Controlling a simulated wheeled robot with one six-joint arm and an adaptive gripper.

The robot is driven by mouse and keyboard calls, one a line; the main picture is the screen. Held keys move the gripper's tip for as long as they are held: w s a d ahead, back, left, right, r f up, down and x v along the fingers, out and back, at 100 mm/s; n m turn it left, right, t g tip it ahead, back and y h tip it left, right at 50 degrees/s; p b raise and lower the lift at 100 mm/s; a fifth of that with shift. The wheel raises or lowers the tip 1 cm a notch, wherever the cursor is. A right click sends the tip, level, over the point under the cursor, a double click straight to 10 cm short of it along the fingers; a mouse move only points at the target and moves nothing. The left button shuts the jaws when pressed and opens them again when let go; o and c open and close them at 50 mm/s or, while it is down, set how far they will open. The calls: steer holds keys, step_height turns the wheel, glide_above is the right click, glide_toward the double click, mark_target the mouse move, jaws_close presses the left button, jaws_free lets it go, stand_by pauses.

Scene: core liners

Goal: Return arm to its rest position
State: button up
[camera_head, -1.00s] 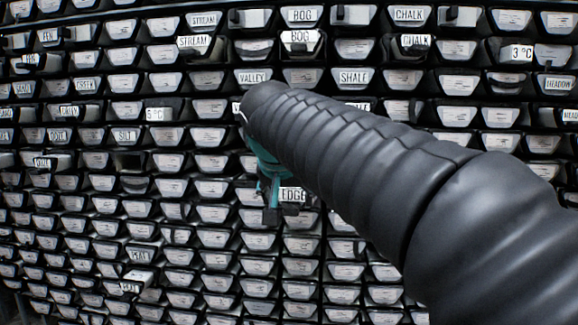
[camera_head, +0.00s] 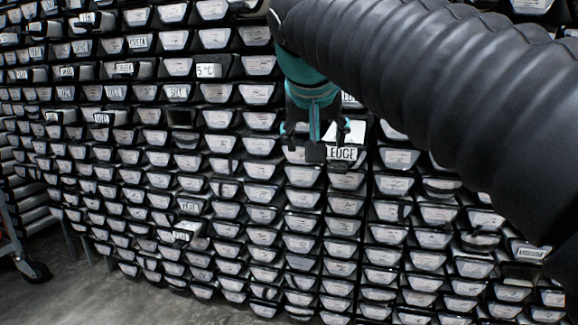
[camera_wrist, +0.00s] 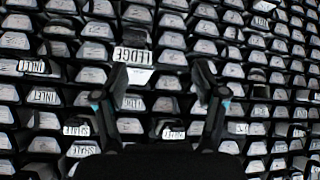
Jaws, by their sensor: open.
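My gripper (camera_head: 316,145) hangs from my arm in front of the rack of core liners, at the upper middle of the head view. It is teal and black, and its fingers point down. In the wrist view my gripper (camera_wrist: 164,95) shows two black fingers spread wide apart with nothing between them. A liner labelled LEDGE (camera_head: 341,153) sticks out of the rack just right of the fingers in the head view.
The rack (camera_head: 225,165) fills most of the head view with rows of liner ends. A liner (camera_head: 184,232) sticks out at lower left. Bare floor (camera_head: 95,295) lies at bottom left, beside a wheeled cart (camera_head: 32,268).

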steer(key=s+d+f+n+g+y+p, duration=0.15)
steer(key=s+f, duration=0.25)
steer(key=f, duration=0.4)
steer(key=s+d+f+n+g+p, duration=0.1)
steer(key=s+f+n+p, duration=0.2)
steer(key=f, duration=0.5)
steer(key=s+d+f+m+p, duration=0.4)
steer(key=s+d+f+p, duration=0.1)
steer(key=s, duration=0.7)
steer(key=shift+s+d+p, duration=0.15)
steer(key=shift+d+p, duration=0.4)
steer(key=shift+d, duration=0.6)
